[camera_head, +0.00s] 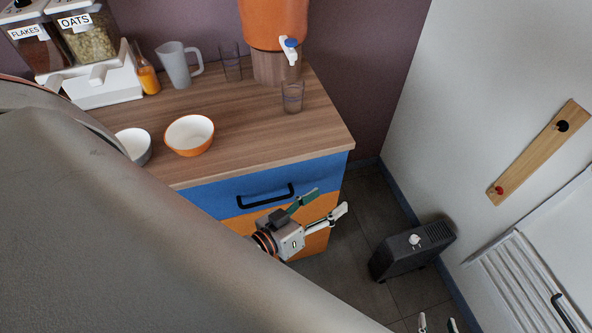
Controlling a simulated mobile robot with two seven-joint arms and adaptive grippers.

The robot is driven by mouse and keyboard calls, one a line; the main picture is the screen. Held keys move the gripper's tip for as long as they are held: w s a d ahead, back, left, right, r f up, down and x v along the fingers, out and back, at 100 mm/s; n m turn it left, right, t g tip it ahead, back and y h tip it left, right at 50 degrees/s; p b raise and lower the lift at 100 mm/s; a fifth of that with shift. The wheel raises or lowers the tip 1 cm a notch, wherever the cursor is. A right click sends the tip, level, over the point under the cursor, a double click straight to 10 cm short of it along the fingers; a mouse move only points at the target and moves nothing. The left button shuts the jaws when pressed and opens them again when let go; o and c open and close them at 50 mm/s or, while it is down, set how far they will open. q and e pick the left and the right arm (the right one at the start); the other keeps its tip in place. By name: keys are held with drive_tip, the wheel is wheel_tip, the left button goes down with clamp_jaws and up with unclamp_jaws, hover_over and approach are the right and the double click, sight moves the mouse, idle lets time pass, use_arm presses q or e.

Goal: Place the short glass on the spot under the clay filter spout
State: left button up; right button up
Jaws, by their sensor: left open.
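The orange clay filter (273,22) stands on a round wooden stand at the back of the counter; its white spout (290,52) has a blue top. A short clear glass (292,97) stands upright on the counter, below the spout in the picture. I cannot tell whether it is exactly under the spout. A taller clear glass (231,66) stands left of the stand. My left gripper (327,201) is open and empty in front of the drawers, apart from both glasses. My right gripper (437,323) shows only its two separated fingertips at the bottom edge.
On the counter (245,135) are a grey jug (177,66), an orange bottle (148,78), an orange bowl (189,135), a grey bowl (137,147) and cereal dispensers (85,40). My arm covers the lower left. A black heater (411,251) stands on the floor.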

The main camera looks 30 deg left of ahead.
use_arm(q)
drive_tip(key=s+a+f+m+g+y, duration=0.2)
drive_tip(key=s+f, duration=0.6)
drive_tip(key=f, duration=0.5)
drive_tip(key=a+m+g, duration=0.1)
drive_tip(key=m+g, duration=0.1)
drive_tip(key=m, duration=0.1)
drive_tip(key=shift+f+g, duration=0.4)
